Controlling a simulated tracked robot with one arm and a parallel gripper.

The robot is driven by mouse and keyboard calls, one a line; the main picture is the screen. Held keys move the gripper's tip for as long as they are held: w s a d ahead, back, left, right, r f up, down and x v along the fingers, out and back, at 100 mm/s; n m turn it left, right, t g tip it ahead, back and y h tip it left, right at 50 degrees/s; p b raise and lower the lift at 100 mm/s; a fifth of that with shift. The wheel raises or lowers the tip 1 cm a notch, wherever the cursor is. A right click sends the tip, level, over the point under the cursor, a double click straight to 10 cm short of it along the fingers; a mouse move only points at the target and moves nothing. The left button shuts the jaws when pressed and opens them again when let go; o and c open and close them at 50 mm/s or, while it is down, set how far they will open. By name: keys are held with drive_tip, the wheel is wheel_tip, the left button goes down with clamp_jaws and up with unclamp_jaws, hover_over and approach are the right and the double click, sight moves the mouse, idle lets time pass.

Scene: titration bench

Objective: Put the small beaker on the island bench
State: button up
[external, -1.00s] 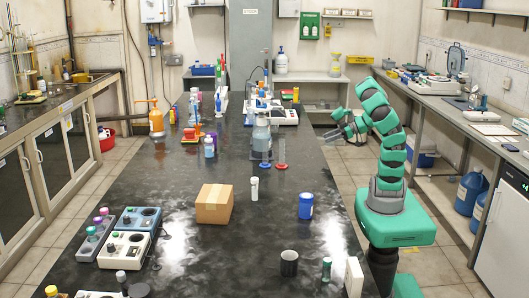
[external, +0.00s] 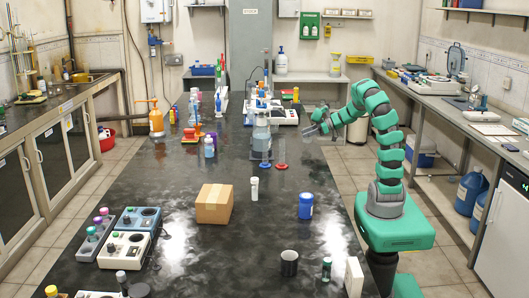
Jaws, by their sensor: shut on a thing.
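The island bench (external: 235,262) is the long dark marbled table running down the middle of the external view. My gripper (external: 320,122) is above the bench's far right edge, beyond the blue-based and red-based cylinders. It is shut on a small clear glass thing, which looks like the small beaker (external: 309,132). Its outline is faint against the background, so its tilt is hard to tell. It appears held above the bench top, apart from the surface.
A clear cylinder with a red base (external: 281,167) and a large clear bottle (external: 261,137) stand left of my gripper. A cardboard box (external: 213,204), a white-capped vial (external: 254,190) and a blue jar (external: 306,206) stand nearer. Bench top between them is clear.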

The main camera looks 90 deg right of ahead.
sight(307, 138)
wheel_tip(307, 138, down, 3)
drive_tip(key=shift+f+b, duration=0.15)
drive_tip(key=shift+b, duration=0.7)
drive_tip(key=o, duration=1)
drive_tip(key=shift+s+r, duration=0.2)
drive_tip(key=p+v, duration=0.4)
drive_tip(key=v, duration=0.7)
drive_tip(key=shift+s+r, duration=0.15)
drive_tip(key=shift+s, duration=0.15)
